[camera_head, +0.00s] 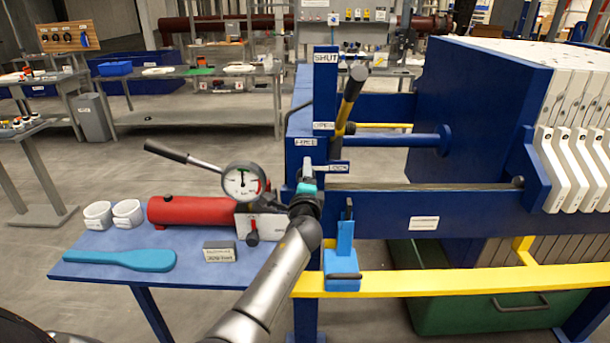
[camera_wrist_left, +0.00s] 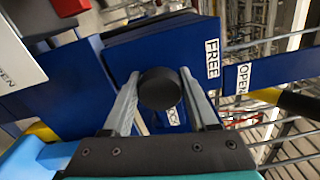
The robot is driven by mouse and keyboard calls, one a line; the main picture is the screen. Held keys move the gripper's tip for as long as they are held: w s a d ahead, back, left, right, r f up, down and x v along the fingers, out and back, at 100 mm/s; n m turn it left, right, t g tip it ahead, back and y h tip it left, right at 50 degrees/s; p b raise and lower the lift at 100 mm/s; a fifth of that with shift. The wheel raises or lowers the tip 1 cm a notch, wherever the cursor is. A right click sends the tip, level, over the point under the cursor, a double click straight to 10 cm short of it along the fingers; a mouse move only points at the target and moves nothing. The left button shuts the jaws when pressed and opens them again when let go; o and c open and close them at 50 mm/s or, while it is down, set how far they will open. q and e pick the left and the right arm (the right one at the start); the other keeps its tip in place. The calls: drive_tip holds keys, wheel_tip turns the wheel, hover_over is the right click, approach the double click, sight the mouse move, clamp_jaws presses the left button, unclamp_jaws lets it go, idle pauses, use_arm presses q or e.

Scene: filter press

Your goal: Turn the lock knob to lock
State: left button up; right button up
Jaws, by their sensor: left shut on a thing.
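The lock knob (camera_wrist_left: 160,90) is a round black knob on the blue frame of the press. In the left wrist view it sits between the two grey fingers of my left gripper (camera_wrist_left: 160,80), which is shut on it. In the head view my left gripper (camera_head: 307,178) is at the blue post, beside the LOCK label (camera_head: 339,167) and below the FREE label (camera_head: 305,142). The arm and gripper hide most of the knob there. The FREE label (camera_wrist_left: 212,58) is clear in the wrist view, while the LOCK label (camera_wrist_left: 174,116) is partly hidden behind the knob. My right gripper is not in view.
A black-and-yellow lever (camera_head: 349,97) rises beside the SHUT/OPEN plate (camera_head: 325,90). A red hand pump (camera_head: 185,210) with a gauge stands on the blue side table (camera_head: 100,268). A blue holder (camera_head: 343,268) sits on the yellow rail (camera_head: 450,283) right of my arm.

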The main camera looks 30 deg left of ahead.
use_arm(q)
drive_tip(key=shift+r, duration=0.1)
drive_tip(key=o, duration=1.4)
drive_tip(key=shift+c, duration=0.2)
drive_tip(key=shift+s+d, duration=0.25)
drive_tip(key=shift+s, duration=0.15)
drive_tip(key=p+v, duration=0.1)
drive_tip(key=v, duration=1.3)
drive_tip(key=shift+s, duration=0.2)
